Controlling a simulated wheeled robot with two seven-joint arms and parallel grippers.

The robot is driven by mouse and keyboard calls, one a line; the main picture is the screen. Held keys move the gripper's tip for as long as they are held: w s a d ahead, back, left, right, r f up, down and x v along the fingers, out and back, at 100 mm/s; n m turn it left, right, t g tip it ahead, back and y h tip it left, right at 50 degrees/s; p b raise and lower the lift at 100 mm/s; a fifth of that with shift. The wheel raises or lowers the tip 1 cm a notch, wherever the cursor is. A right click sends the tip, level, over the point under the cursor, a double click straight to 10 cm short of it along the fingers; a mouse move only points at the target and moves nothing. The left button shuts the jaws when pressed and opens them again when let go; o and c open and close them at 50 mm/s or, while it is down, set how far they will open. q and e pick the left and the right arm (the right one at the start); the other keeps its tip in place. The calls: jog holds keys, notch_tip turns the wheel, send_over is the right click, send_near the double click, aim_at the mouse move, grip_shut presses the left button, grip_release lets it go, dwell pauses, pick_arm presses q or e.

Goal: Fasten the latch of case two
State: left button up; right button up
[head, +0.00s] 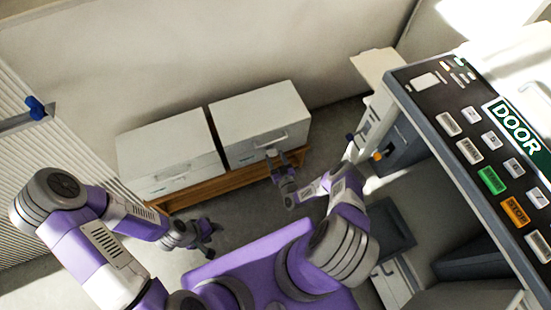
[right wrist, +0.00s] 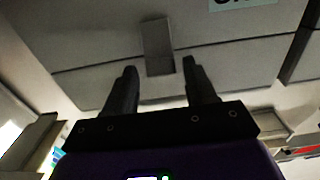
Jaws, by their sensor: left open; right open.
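Two pale grey cases stand side by side, a left case (head: 168,150) and a right case (head: 260,118). I cannot read which one is case two. My right gripper (head: 282,160) is open and empty just in front of the right case, below its front handle (head: 270,141). In the right wrist view my open fingers (right wrist: 160,85) point at a case front (right wrist: 95,85). A grey latch tab (right wrist: 157,45) there lies across the seam, ahead of and between the fingers, apart from them. My left gripper (head: 207,236) is open and empty, low in front of the left case.
The cases rest on a wooden bench (head: 225,183) against a pale wall. A dark control panel marked DOOR (head: 480,130) stands at the right, close to my right arm. A ribbed panel (head: 50,170) is at the left. Some floor is clear before the bench.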

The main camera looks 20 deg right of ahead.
aim_at(273, 150)
jog(key=c, duration=0.9)
jog(key=shift+w+r+g+p, duration=0.1)
jog(key=shift+r+g+p, duration=0.25)
jog(key=shift+p, duration=0.35)
jog(key=r+g+p, duration=0.1)
jog(key=p, duration=0.1)
jog(key=w+g+p, duration=0.1)
jog(key=p, duration=0.1)
jog(key=shift+w+r+g, duration=0.15)
jog(key=shift+r+g, duration=0.1)
jog(key=shift+r, duration=0.15)
jog(key=shift+w+r+g+p, duration=0.25)
jog(key=shift+w+g+p, duration=0.25)
jog(key=shift+g+p, duration=0.55)
jog(key=shift+w+d+r+g+p, duration=0.1)
jog(key=shift+w+g+p, duration=0.4)
jog(key=shift+g, duration=0.35)
jog(key=o, duration=0.9)
